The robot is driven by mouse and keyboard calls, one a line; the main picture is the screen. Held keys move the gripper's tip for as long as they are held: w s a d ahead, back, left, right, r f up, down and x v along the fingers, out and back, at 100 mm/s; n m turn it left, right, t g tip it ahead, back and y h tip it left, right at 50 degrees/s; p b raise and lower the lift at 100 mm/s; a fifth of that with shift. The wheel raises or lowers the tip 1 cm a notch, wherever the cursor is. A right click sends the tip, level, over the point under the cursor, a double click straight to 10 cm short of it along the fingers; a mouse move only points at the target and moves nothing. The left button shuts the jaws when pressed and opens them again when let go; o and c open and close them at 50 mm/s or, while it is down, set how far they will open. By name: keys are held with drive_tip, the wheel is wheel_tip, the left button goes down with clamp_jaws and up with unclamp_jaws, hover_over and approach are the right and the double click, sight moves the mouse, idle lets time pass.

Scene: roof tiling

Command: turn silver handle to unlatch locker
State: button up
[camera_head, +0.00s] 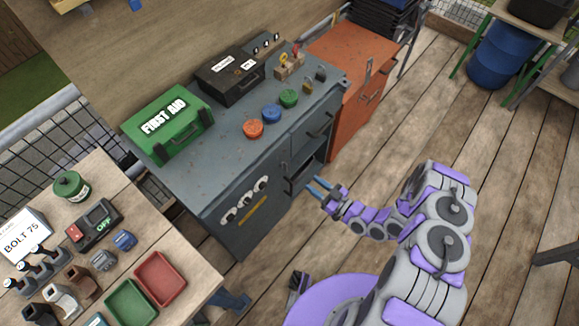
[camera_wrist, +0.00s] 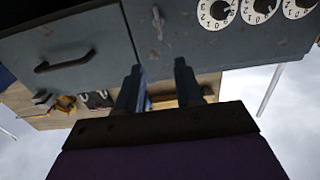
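A grey-blue metal locker cabinet (camera_head: 225,228) stands left of centre in the head view, with white number dials (camera_head: 243,187) on its front. In the wrist view, which looks upside down, the small silver handle (camera_wrist: 157,22) sits on the cabinet front (camera_wrist: 195,45), beside the dials (camera_wrist: 262,10). I cannot make out the silver handle in the head view. My gripper (camera_head: 319,188) is in front of the cabinet. In the wrist view my gripper (camera_wrist: 158,68) is open, its two blue-grey fingers apart with nothing held between them. The handle appears beyond the fingertips.
A green first aid box (camera_head: 168,127), a black case (camera_head: 230,76) and coloured discs (camera_head: 271,113) lie on the cabinet top. An orange cabinet (camera_head: 345,60) adjoins it. A wooden table (camera_head: 200,275) with trays is at lower left. Deck floor at right is largely clear.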

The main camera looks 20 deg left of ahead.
sight(287, 165)
drive_tip(key=b+x, duration=0.2)
drive_tip(key=x, duration=1)
drive_tip(key=shift+w+a+b, duration=0.1)
drive_tip(key=shift+a+b, duration=0.15)
drive_tip(key=shift+b, duration=0.05)
drive_tip(key=shift+c, duration=0.3)
clamp_jaws()
